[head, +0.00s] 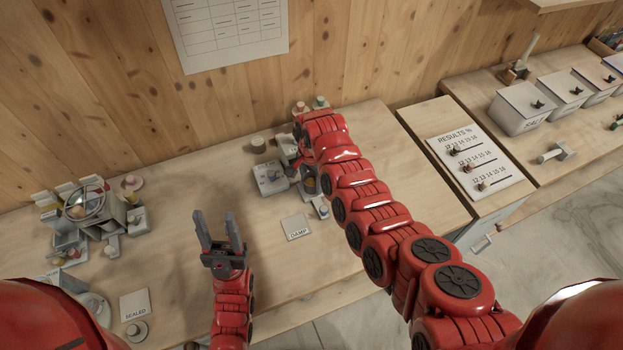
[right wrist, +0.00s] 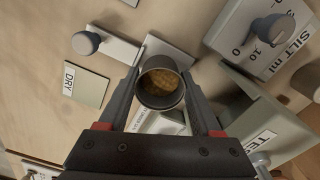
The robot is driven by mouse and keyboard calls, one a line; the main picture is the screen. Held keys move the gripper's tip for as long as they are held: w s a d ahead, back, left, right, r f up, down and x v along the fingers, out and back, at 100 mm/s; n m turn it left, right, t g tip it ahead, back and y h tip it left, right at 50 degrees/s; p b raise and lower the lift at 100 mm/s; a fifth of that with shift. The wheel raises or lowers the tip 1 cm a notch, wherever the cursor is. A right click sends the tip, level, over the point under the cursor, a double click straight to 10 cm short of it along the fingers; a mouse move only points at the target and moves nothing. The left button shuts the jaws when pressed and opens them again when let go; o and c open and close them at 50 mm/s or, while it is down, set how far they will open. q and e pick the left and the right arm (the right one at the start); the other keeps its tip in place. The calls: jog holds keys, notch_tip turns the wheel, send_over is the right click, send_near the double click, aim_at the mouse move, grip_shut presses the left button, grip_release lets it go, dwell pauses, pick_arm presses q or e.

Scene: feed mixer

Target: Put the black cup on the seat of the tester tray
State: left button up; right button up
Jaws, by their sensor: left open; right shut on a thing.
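In the right wrist view a black cup (right wrist: 161,84) with brown grainy material inside sits between the fingers of my right gripper (right wrist: 163,88), which is shut on it. The cup looks upright. A pale piece with printing (right wrist: 160,123) shows just below the cup in that view; I cannot tell if it is the tester tray, nor whether the cup touches anything. In the head view my right arm reaches to the grey devices at the back, and its gripper is largely hidden there. My left gripper (head: 217,219) is open and empty above the table's front middle.
A grey device with a dial (head: 270,178) stands left of my right gripper. A DAMP card (head: 296,228) lies in front. A clutter of devices (head: 90,210) stands at left, with a SEALED card (head: 133,305) nearer. The middle of the table (head: 170,235) is clear.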

jog(key=shift+f, duration=0.1)
jog(key=o, duration=1.4)
jog(key=shift+c, duration=0.2)
jog(key=shift+r, duration=0.2)
jog(key=shift+w+r+b, duration=0.1)
jog(key=shift+r+b, duration=0.25)
jog(key=shift+r, duration=0.2)
notch_tip(320, 180, up, 5)
jog(key=shift+f+b, duration=0.15)
jog(key=shift+b, duration=0.95)
notch_tip(320, 180, up, 6)
jog(key=p, duration=0.2)
